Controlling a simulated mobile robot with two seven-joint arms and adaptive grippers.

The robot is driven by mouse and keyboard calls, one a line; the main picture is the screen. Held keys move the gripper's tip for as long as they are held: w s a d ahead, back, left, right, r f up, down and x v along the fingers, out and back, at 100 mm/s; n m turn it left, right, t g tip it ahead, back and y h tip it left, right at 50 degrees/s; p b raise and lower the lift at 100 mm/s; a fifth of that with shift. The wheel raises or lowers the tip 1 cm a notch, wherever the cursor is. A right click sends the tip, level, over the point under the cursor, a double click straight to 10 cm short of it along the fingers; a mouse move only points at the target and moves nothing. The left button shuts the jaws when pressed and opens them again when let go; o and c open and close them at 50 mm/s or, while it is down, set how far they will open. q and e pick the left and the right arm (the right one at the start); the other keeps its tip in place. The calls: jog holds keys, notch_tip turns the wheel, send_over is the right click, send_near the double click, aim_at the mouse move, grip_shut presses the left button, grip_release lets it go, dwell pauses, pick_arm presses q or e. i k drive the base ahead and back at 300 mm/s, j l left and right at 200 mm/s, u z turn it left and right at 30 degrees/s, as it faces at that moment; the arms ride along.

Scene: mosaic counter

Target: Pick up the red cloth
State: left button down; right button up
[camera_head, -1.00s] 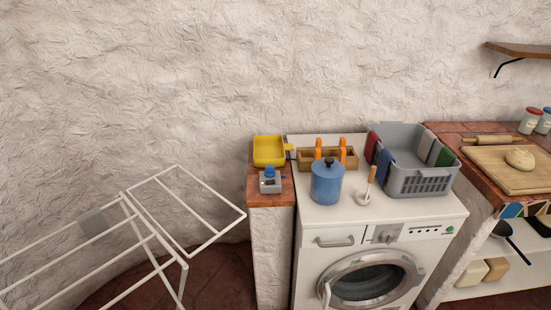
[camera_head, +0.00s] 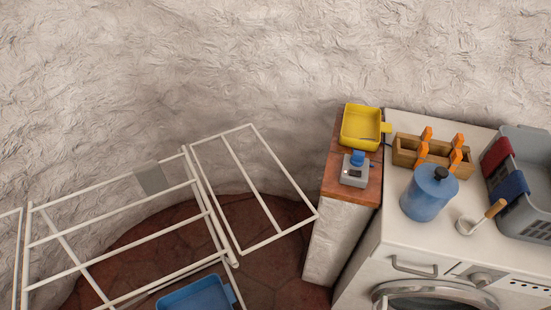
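A red cloth (camera_head: 497,153) hangs over the left rim of the grey laundry basket (camera_head: 530,195) at the right edge of the head view. A blue cloth (camera_head: 508,188) hangs on the same rim, just in front of it. The basket stands on top of the white washing machine and is cut off by the picture's right edge. Neither of my grippers is in view.
A blue pot (camera_head: 428,195), a ladle-like tool (camera_head: 482,217) and a wooden box (camera_head: 432,157) with orange-handled items stand left of the basket. A yellow tray (camera_head: 362,128) sits on the brick ledge. A white drying rack (camera_head: 262,243) stands left, with a blue tray (camera_head: 196,295) below.

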aim_at(502, 148)
jog(key=k+l+u, duration=0.25)
jog(key=l, duration=0.25)
jog(key=k+l+u, duration=0.2)
jog(key=k+l, duration=0.15)
jog(key=z, duration=1.45)
jog(key=i+l+u, duration=0.1)
jog(key=u, duration=0.4)
jog(key=i+l+u, duration=0.2)
jog(key=u, duration=0.3)
jog(key=i+l+u, duration=0.1)
jog(key=u, duration=0.35)
